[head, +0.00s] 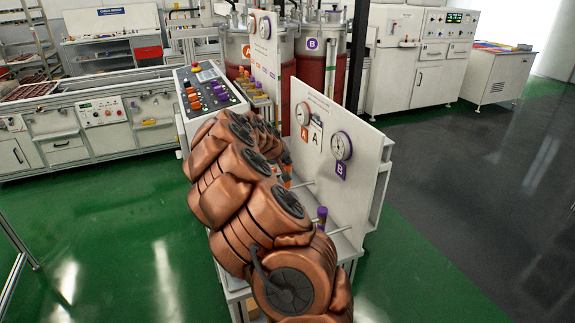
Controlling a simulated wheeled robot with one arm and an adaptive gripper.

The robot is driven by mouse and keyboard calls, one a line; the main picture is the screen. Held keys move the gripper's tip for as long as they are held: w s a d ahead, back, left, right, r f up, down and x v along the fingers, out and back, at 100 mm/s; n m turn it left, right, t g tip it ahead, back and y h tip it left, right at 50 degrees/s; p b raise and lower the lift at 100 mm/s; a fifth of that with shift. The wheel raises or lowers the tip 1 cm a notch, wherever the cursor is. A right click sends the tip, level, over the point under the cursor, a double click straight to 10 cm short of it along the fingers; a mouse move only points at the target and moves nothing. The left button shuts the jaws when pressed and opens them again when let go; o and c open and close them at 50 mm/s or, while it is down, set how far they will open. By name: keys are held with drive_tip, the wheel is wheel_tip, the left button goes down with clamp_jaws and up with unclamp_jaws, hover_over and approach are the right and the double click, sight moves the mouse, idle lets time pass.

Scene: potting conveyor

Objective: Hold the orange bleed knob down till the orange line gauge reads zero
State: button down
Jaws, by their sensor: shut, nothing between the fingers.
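The orange line gauge (302,113) is a round white dial at the left of the upright white panel (355,185), above an orange A tag (304,133). Its needle is too small to read. A small orange part (287,181) shows low in front of the panel, at the right edge of my copper arm; it may be the orange bleed knob, mostly hidden. My arm rises from the bottom and curls over toward that spot. My gripper is hidden behind the arm links, so contact with the knob cannot be seen.
A second gauge (341,145) with a purple B tag (341,170) is right on the panel. A purple-topped knob (322,214) stands below it, close to my arm. A control console (208,92) and red tanks (312,72) stand behind. Floor at the right is clear.

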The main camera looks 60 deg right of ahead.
drive_tip(key=shift+r, duration=0.95)
drive_tip(key=shift+r, duration=0.1)
drive_tip(key=shift+r+p, duration=0.5)
drive_tip(key=shift+r, duration=1.95)
